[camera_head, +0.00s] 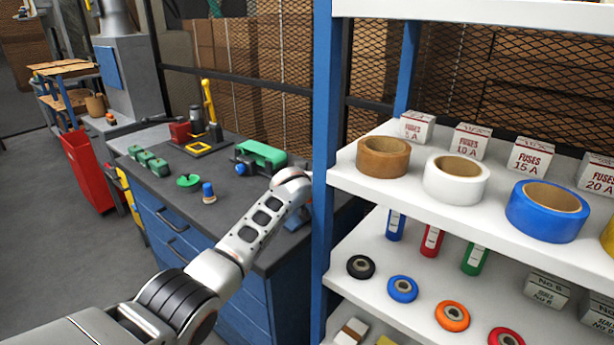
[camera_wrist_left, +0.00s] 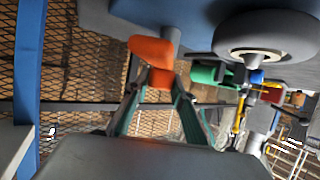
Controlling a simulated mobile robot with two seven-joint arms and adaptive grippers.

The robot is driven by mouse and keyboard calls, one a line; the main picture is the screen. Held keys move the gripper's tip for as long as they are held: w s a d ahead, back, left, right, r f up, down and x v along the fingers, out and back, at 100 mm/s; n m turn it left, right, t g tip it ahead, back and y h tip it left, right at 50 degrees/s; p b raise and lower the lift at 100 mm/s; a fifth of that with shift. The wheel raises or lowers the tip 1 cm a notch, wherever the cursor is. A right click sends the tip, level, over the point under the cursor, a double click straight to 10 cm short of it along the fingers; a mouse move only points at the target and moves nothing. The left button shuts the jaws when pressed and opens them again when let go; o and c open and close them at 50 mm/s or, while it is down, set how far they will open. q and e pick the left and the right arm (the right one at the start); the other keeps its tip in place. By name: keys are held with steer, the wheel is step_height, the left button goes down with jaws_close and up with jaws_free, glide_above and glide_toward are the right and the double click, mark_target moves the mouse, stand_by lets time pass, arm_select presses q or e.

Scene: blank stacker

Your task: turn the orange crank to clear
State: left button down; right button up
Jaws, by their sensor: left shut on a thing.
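The orange crank shows in the left wrist view as an orange arm (camera_wrist_left: 152,50) joined to a grey shaft, with an orange grip (camera_wrist_left: 160,78) beneath it. My left gripper (camera_wrist_left: 159,88) has its two fingers on either side of the orange grip and is shut on it. In the head view my left arm reaches over the workbench. Its gripper and the crank are hidden there behind the blue shelf post and my wrist. My right gripper is in neither view.
A blue shelf post (camera_head: 325,140) stands close beside my left wrist. White shelves (camera_head: 400,183) hold tape rolls and fuse boxes. A grey wheel (camera_wrist_left: 265,35) is near the crank.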

arm_select(q)
steer(key=shift+f, duration=0.2)
steer(key=c, duration=1.7)
jaws_free()
steer(key=shift+r, duration=0.1)
step_height(320, 180, up, 10)
steer(key=shift+r, duration=0.1)
